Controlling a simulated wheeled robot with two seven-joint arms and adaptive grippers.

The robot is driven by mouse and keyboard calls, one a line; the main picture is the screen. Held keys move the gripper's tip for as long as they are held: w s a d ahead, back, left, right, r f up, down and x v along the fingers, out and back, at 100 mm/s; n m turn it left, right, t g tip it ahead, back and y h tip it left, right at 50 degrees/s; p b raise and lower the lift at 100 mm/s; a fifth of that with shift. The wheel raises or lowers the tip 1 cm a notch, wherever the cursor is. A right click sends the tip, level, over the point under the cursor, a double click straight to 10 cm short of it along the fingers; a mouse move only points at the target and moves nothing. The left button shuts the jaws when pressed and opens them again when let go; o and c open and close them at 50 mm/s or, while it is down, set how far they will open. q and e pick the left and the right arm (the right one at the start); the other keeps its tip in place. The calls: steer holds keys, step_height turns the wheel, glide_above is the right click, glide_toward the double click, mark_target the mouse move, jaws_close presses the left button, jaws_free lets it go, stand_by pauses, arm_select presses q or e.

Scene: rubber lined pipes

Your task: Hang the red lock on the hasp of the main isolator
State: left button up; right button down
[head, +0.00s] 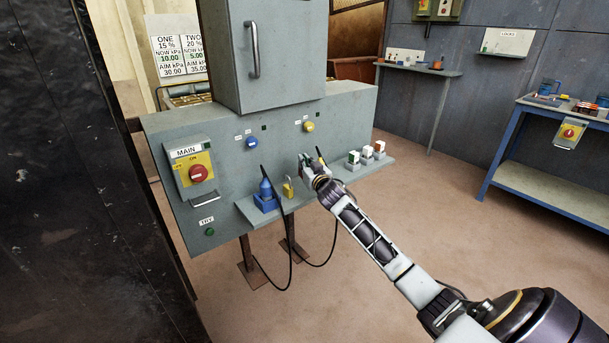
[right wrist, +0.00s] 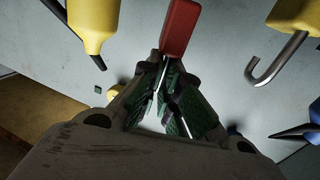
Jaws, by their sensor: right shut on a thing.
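My right gripper (head: 308,168) is at the shelf of the grey cabinet, right of a yellow padlock (head: 288,187). In the right wrist view its fingers (right wrist: 165,85) are shut on the red lock (right wrist: 182,28), whose red body shows at the fingertips. Its shackle cannot be made out, and in the head view the gripper hides the lock. The main isolator (head: 198,173) is at the cabinet's left, a red knob on a yellow plate under a MAIN label. A grey metal piece sticks out below the knob; I cannot tell if it is the hasp. My left gripper is not in view.
A blue device (head: 265,195) with a black cable stands on the shelf (head: 245,211), between the isolator and my gripper. The yellow padlock (right wrist: 295,25) and a yellow tool (right wrist: 92,22) flank the fingers. Several small blocks (head: 367,152) stand to the right. A dark wall fills the left.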

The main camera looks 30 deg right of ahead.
step_height(320, 180, down, 3)
steer(key=shift+f+b, duration=0.2)
steer(key=shift+b, duration=0.3)
steer(key=shift+f, duration=0.35)
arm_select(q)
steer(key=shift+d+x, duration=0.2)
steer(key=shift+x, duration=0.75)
arm_select(e)
steer(key=shift+f, duration=0.2)
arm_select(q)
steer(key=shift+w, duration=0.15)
arm_select(e)
steer(key=shift+f, duration=0.2)
steer(key=c, duration=1.6)
jaws_free()
steer(key=shift+c, duration=0.2)
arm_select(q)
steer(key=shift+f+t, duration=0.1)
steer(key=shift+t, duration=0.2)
